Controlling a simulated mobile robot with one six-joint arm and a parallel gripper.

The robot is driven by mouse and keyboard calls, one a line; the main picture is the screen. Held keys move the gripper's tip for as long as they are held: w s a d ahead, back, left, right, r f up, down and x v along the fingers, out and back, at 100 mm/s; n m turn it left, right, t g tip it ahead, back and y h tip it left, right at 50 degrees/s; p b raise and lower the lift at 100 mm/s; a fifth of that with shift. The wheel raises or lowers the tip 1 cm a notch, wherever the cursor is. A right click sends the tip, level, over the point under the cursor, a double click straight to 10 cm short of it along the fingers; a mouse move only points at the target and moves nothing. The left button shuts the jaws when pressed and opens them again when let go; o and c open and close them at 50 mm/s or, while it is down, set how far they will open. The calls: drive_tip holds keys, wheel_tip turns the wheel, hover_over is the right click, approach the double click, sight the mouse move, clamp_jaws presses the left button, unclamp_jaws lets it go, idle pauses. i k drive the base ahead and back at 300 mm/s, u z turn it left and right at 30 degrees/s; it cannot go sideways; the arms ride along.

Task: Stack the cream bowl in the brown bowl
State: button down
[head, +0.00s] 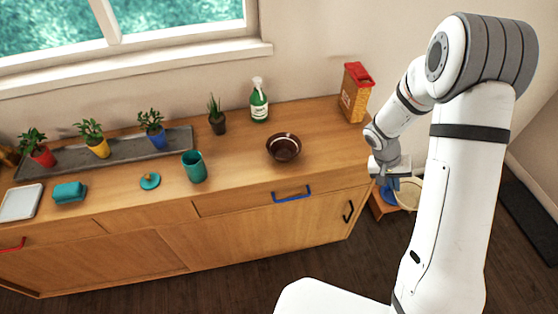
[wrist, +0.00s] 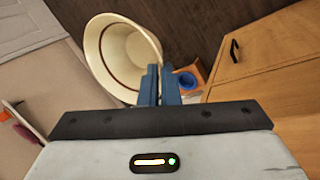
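The cream bowl (head: 408,196) hangs off the right end of the counter, partly hidden by my arm in the head view. In the wrist view the cream bowl (wrist: 108,52) is tilted, with its rim at the blue fingers. My gripper (wrist: 159,84) has its fingers close together on that rim; it also shows in the head view (head: 391,184). The brown bowl (head: 284,148) stands upright and looks empty on the right part of the counter, to the left of my gripper. The brown bowl is not in the wrist view.
A red-topped box (head: 355,92) stands at the counter's back right corner. A green spray bottle (head: 259,101) and a teal cup (head: 194,166) stand left of the brown bowl. A low wooden piece with a blue item (wrist: 187,81) is below my gripper. Counter around the brown bowl is clear.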

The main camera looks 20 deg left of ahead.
sight(284, 153)
drive_tip(key=u, duration=1.1)
